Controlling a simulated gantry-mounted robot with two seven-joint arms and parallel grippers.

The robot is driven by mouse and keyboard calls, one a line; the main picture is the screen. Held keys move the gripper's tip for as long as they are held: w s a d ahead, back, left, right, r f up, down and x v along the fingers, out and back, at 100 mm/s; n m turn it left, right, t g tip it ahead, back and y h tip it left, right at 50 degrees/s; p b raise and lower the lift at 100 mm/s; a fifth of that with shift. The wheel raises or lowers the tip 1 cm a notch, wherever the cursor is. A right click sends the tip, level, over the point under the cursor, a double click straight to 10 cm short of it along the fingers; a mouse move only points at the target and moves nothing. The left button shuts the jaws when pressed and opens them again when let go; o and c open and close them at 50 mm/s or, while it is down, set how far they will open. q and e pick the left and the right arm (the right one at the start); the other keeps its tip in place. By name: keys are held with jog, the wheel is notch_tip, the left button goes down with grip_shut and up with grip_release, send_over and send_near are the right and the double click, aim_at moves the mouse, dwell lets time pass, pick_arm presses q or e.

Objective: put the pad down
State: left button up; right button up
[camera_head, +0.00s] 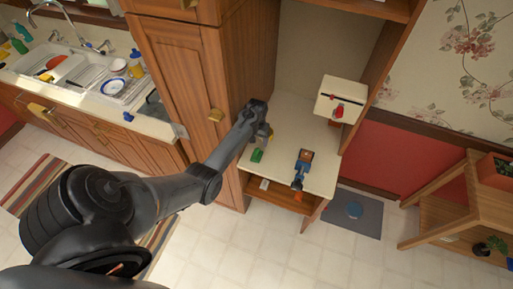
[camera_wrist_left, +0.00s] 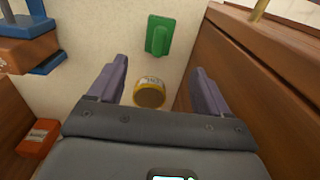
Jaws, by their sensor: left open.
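A green pad-like block (camera_head: 257,155) lies on the cream surface of the open cabinet. It also shows in the left wrist view (camera_wrist_left: 159,35), beyond my fingertips and apart from them. My left gripper (camera_head: 265,128) is at the tall cabinet's edge, over the left side of that surface. In the left wrist view its two fingers (camera_wrist_left: 159,90) are spread. A round yellow-rimmed item (camera_wrist_left: 150,94) with a pale label shows between the fingers, with gaps on both sides. No gripped object is visible. My right gripper is not in view.
A blue and brown tool (camera_head: 304,160) stands on the right of the surface. A cream box (camera_head: 342,98) with red items is behind it. The tall wooden cabinet (camera_head: 180,80) closely borders my left gripper. An orange item (camera_head: 298,196) is near the front edge.

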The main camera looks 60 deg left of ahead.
pick_arm(q)
jog(key=s+d+r+m+t, duration=0.1)
jog(key=s+d+r+m, duration=0.2)
jog(key=s+d, duration=0.3)
jog(key=s+d+r+m+t, duration=0.1)
jog(key=s+d+r+m, duration=0.2)
jog(key=d, duration=1.4)
jog(key=s+d+r+m+t, duration=0.1)
jog(key=s+d+r+m, duration=0.2)
jog(key=s+d+r, duration=0.4)
jog(key=s+d, duration=0.4)
jog(key=shift+s+d+r+m+t, duration=0.15)
jog(key=shift+s+r+m+t, duration=0.15)
jog(key=shift+r, duration=0.1)
notch_tip(320, 180, up, 4)
jog(key=p, duration=0.4)
jog(key=shift+f, duration=0.1)
jog(key=shift+o, duration=0.5)
